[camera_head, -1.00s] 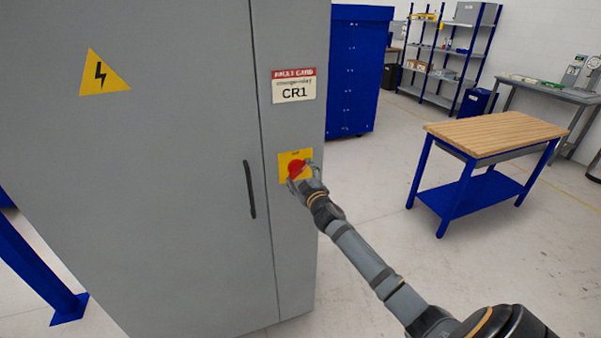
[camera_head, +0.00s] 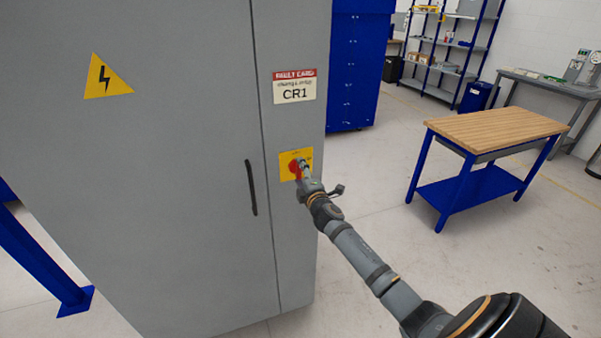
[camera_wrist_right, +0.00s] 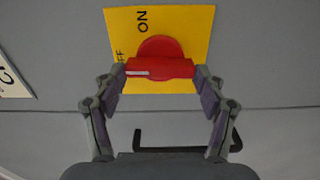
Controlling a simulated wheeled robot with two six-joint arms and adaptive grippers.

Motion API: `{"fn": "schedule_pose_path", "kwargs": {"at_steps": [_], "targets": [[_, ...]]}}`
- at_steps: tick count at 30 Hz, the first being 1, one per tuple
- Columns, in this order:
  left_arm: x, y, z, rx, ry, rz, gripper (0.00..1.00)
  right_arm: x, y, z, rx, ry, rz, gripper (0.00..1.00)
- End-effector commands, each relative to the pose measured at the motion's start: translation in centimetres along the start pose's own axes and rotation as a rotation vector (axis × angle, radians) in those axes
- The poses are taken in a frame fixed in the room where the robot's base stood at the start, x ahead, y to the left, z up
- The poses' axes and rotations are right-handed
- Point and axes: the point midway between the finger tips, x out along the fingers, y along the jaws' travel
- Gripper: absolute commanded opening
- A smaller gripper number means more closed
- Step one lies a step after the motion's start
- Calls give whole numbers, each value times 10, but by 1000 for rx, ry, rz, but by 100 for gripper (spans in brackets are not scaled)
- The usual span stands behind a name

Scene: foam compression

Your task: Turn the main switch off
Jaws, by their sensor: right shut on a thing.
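The main switch is a red rotary knob (camera_head: 294,168) on a yellow plate (camera_head: 285,156) on the grey cabinet's narrow right panel. My right gripper (camera_head: 304,168) is at the knob and partly covers it in the head view. In the right wrist view, its fingers (camera_wrist_right: 162,82) are shut on the two ends of the knob's red bar (camera_wrist_right: 160,68). The bar lies level in that view, parallel to the cabinet seam, with a white mark on its left end. The word ON shows above left; another label beside the bar is partly hidden. My left gripper is out of view.
The grey cabinet (camera_head: 190,200) fills the left, with a black door handle (camera_head: 251,188) left of the switch and a CR1 card (camera_head: 294,86) above it. A wood-topped blue table (camera_head: 495,130) stands to the right, with open floor between.

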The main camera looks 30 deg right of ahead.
Motion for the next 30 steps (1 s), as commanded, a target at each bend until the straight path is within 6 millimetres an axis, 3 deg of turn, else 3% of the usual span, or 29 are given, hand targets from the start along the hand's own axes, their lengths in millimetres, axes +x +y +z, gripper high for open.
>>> {"fn": "schedule_pose_path", "kwargs": {"at_steps": [20, 21, 26, 30], "targets": [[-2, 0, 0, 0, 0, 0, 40, 0, -1, 0, -61, 0, -1, 40], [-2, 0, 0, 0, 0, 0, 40, 0, -1, 0, -61, 0, -1, 74], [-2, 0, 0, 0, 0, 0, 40, 0, -1, 0, -59, 0, -1, 94], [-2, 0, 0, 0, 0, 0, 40, 0, -1, 0, -59, 0, -1, 94]]}}
